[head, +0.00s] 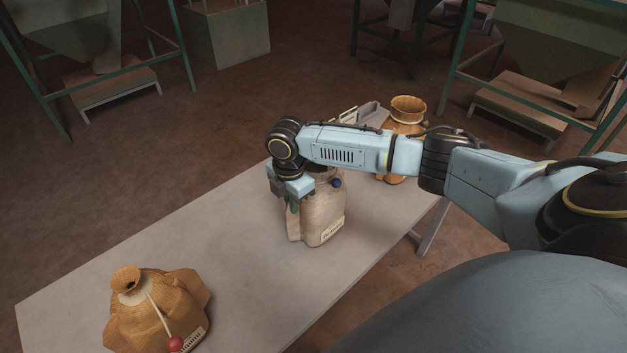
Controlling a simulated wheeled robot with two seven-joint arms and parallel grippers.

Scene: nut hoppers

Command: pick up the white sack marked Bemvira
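A pale beige-white sack (321,219) stands upright on the table, with a blue ball at its neck and a small label near its base. The label's lettering is too small to read, so I cannot confirm Bemvira. My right gripper (291,196) points down at the sack's upper left side, and the wrist and arm cover part of its top. The fingertips are small and partly hidden, so I cannot tell whether they are open or holding the sack. The sack appears to rest on the tabletop. My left gripper is not in view.
An orange-brown sack (158,306) with a red ball stands at the table's near left. Another orange-brown sack (407,108) stands behind my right arm, beside a grey tray (373,114). The table (215,238) is clear between the near sacks. Green-framed hoppers stand beyond.

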